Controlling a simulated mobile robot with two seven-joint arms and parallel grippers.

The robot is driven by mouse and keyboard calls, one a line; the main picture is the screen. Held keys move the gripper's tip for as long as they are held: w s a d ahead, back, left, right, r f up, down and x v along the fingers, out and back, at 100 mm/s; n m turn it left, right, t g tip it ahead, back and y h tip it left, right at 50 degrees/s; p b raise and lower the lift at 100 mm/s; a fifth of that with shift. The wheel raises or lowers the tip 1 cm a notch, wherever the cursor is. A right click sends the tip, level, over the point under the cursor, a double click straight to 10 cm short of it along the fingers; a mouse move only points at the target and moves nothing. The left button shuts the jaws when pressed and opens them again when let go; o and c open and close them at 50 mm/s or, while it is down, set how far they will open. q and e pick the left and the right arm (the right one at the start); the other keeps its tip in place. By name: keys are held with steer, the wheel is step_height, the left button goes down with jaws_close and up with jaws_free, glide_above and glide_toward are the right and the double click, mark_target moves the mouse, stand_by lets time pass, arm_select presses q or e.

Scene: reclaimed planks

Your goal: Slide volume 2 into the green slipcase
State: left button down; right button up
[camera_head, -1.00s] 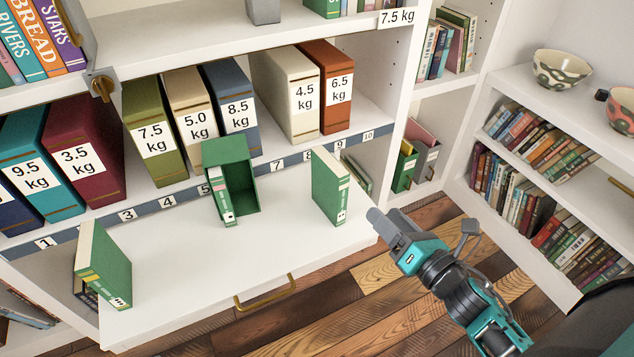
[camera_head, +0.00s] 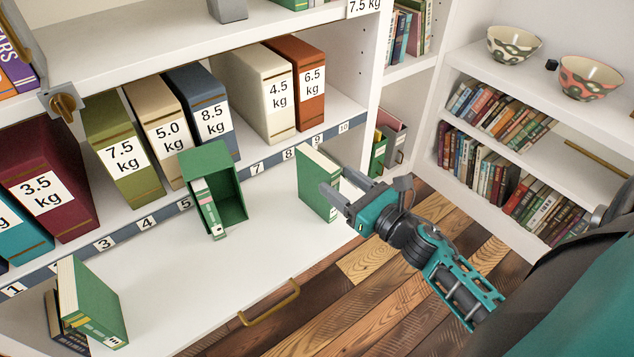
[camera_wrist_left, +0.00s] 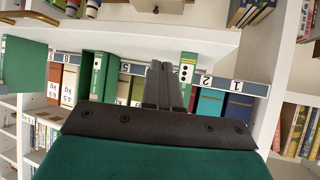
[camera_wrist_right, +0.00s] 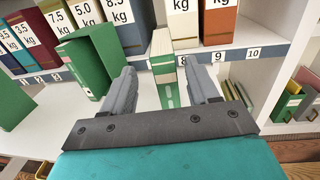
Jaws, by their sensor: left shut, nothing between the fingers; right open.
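The green slipcase (camera_head: 228,165) stands upright on the white ledge, its open side toward me. One green volume (camera_head: 207,207) stands inside at its left. A second green volume (camera_head: 318,185) stands upright to the right. My right gripper (camera_head: 342,186) is open at this volume's near edge; in the right wrist view its fingers lie on either side of that volume (camera_wrist_right: 162,65). A third green volume (camera_head: 95,305) stands at the left. I cannot read which is volume 2. My left gripper (camera_wrist_left: 163,70) is shut and empty, outside the head view, with a green volume (camera_wrist_left: 187,75) beyond its fingers.
Weight-labelled binders, such as the olive one (camera_head: 118,150), stand behind a numbered strip (camera_head: 147,222). A bookcase with bowls (camera_head: 513,43) stands right.

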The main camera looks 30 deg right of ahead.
mark_target(322, 167)
steer(key=shift+w+a+f, duration=0.1)
steer(key=shift+w+a, duration=0.1)
steer(key=shift+w, duration=1.45)
steer(key=shift+w+a+f, duration=0.1)
steer(key=shift+w+a, duration=0.05)
steer(key=shift+w, duration=1.45)
steer(key=shift+c, duration=0.2)
jaws_close()
steer(key=shift+r, duration=0.1)
